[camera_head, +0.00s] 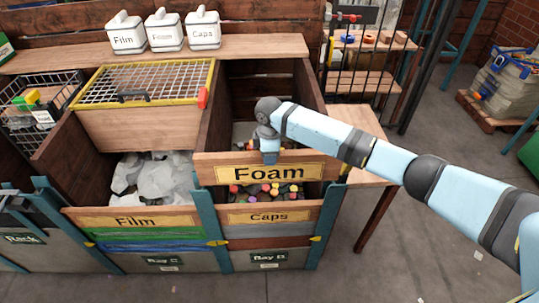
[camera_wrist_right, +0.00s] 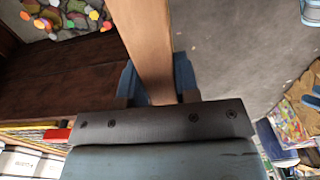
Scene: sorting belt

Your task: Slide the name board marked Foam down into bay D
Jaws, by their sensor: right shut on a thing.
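The Foam name board (camera_head: 230,173) is a wooden plank with a yellow plate. My right gripper (camera_head: 268,155) is shut on its top edge, and the plank also runs up from the jaws in the right wrist view (camera_wrist_right: 147,45). The board is roughly level, above the front of bay D (camera_head: 290,257). Its ends are near the tops of two teal posts (camera_head: 207,228); I cannot tell whether they sit in the slots. The Caps board (camera_head: 240,217) stands lower between these posts, with a gap below the Foam board. My left gripper is not in view.
Colourful caps (camera_head: 262,192) lie behind the boards in bay D. The neighbouring bay holds the Film board (camera_head: 100,219) and pale film (camera_head: 150,178). A mesh-lidded box (camera_head: 140,125) stands behind it. White bins (camera_head: 164,32) stand on the back shelf.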

